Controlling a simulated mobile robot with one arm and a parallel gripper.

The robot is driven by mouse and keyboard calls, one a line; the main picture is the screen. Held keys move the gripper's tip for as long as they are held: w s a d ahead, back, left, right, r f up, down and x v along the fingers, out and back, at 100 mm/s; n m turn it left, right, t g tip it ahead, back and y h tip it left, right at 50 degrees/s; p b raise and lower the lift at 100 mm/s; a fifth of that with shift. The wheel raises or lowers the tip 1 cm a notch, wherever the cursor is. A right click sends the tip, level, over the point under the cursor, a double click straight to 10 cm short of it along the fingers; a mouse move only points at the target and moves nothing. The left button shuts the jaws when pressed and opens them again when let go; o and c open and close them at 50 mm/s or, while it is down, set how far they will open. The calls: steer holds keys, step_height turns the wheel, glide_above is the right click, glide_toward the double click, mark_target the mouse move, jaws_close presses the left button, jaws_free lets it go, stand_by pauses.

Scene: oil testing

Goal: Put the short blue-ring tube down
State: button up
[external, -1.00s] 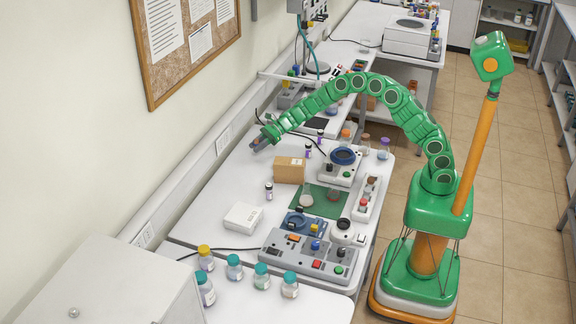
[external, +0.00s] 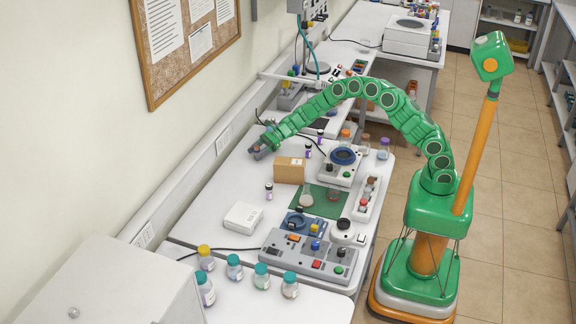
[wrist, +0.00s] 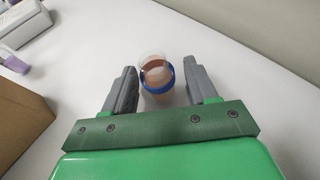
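The short blue-ring tube (wrist: 157,76) shows in the wrist view as a clear, short tube with a blue band and brownish contents. It appears to stand upright on the white bench, between my gripper's (wrist: 161,73) two grey fingers. The fingers are spread, with a visible gap on each side of the tube. In the external view my gripper (external: 262,152) is low over the bench near the wall side, and the tube cannot be made out there.
A brown cardboard box (external: 289,170) is close by; it also shows at the left of the wrist view (wrist: 18,112). Purple-capped vials (external: 307,151) stand to the right of my gripper. The white bench (external: 225,190) is clear in front of the box's left side.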

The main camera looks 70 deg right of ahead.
steer(key=shift+s+d+r, duration=0.2)
steer(key=shift+d+r, duration=0.15)
steer(key=shift+d, duration=0.05)
steer(key=v, duration=1.1)
steer(key=shift+s+f, duration=0.15)
